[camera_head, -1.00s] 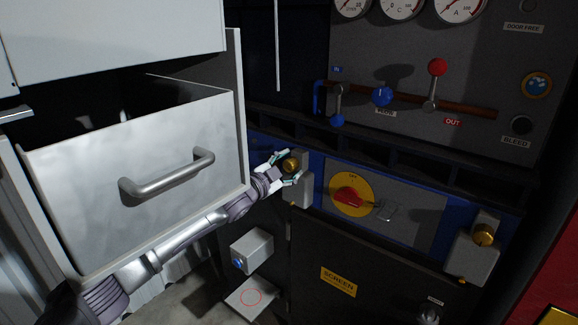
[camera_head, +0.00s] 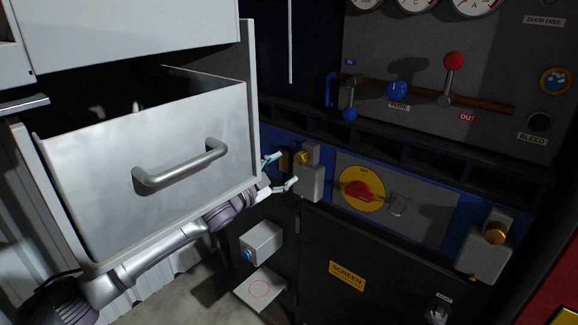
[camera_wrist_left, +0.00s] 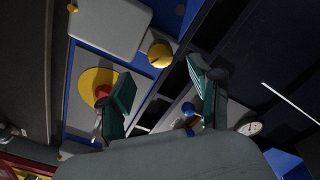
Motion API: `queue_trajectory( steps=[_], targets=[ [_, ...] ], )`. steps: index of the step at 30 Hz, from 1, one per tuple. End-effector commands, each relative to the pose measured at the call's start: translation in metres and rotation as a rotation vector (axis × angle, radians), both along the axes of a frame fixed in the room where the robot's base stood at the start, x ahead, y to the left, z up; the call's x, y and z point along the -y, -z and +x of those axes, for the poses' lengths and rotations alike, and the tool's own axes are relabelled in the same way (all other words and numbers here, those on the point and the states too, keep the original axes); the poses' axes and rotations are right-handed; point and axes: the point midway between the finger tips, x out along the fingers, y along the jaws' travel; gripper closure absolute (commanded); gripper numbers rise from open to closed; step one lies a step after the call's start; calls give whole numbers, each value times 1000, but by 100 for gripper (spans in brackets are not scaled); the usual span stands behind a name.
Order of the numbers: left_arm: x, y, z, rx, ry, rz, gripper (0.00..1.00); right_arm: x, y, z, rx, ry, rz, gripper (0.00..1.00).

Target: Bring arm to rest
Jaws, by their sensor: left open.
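My left gripper (camera_head: 278,172) is open at the right edge of the pulled-out drawer, beside a brass knob (camera_head: 303,158) on a grey box. Nothing shows between its fingers. My left arm passes below the drawer, which hides part of the wrist. In the left wrist view the two green-padded fingers (camera_wrist_left: 163,98) stand apart, with the brass knob (camera_wrist_left: 160,54) beyond them. My right gripper is in neither view now.
The open drawer (camera_head: 150,170) with its bar handle hangs above my arm. A panel with a red rotary switch (camera_head: 358,190), a grey box with a blue button (camera_head: 262,241) and a dark SCREEN door (camera_head: 375,265) lie to the right. Red and blue levers sit higher up.

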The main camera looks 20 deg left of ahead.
Motion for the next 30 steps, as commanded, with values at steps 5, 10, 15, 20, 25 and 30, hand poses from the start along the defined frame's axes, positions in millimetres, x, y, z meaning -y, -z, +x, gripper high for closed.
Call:
queue_trajectory(
  steps=[5, 10, 15, 20, 25, 30],
  targets=[
    [-1, 0, -4, 0, 0, 1, 37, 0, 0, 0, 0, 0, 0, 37],
    [-1, 0, -4, 0, 0, 1, 37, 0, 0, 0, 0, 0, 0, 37],
    [-1, 0, -3, 0, 0, 1, 37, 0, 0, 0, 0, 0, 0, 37],
    [-7, 29, 0, -43, -25, -18, 37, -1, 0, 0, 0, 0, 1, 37],
    [-26, 134, -1, -201, -118, -76, 37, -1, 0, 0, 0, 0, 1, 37],
    [-45, 260, -30, -395, -230, -130, 37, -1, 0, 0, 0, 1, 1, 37]
  ],
)
